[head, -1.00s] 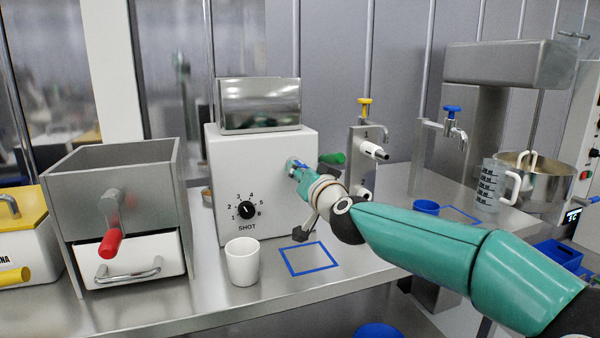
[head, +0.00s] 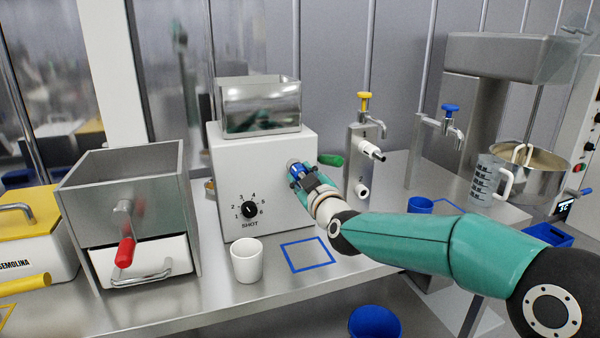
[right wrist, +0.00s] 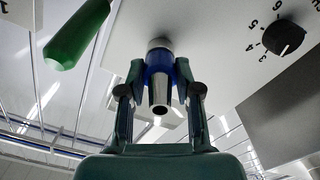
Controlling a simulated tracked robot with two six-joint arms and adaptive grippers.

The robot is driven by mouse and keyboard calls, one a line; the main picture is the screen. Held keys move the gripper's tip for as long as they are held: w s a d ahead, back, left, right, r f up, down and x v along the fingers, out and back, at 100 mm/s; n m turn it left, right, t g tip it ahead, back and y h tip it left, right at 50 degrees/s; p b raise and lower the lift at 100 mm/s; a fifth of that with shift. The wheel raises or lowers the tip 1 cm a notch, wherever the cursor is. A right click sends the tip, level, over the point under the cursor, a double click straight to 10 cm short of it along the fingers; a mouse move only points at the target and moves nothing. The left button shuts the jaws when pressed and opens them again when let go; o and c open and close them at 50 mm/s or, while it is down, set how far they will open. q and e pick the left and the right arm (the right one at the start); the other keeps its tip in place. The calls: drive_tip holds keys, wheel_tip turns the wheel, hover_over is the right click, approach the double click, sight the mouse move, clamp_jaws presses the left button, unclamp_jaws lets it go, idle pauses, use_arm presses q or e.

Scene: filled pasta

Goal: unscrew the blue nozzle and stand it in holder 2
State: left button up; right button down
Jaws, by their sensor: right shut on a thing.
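The blue nozzle (head: 296,170) with its metal tip is at the outlet on the front of the white filling machine (head: 285,200). In the right wrist view the nozzle (right wrist: 159,88) points toward me, its back end at the machine's round boss. I cannot tell whether its thread is loose. My right gripper (head: 303,178) is shut on it, with one finger on each side of the blue collar. Holder 2 (head: 362,190) is the lower, pale round socket on the steel stand to the right, beside the number 2; it looks empty. My left gripper is not in view.
A green handle (head: 331,159) sticks out close beside the nozzle. A white cup (head: 247,260) and a blue square outline (head: 308,254) are on the counter below. A white, dark-tipped piece (head: 372,150) projects from the upper part of the stand. A red-handled steel hopper (head: 125,185) stands left.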

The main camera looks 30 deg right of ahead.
drive_tip(key=n+p, duration=0.1)
drive_tip(key=n, duration=0.1)
drive_tip(key=n+p, duration=0.2)
drive_tip(key=shift+r, duration=0.3)
drive_tip(key=n+p, duration=0.2)
drive_tip(key=n, duration=0.2)
drive_tip(key=shift+f+n, duration=0.15)
drive_tip(key=shift+n, duration=0.25)
drive_tip(key=shift+f+n, duration=0.15)
drive_tip(key=shift+n, duration=1.15)
drive_tip(key=shift+p, duration=0.3)
drive_tip(key=n+p, duration=0.1)
drive_tip(key=n, duration=0.3)
drive_tip(key=n+p, duration=0.1)
drive_tip(key=n, duration=0.3)
drive_tip(key=shift+n, duration=0.3)
drive_tip(key=n, duration=0.3)
drive_tip(key=shift+s, duration=0.1)
drive_tip(key=c, duration=0.7)
unclamp_jaws()
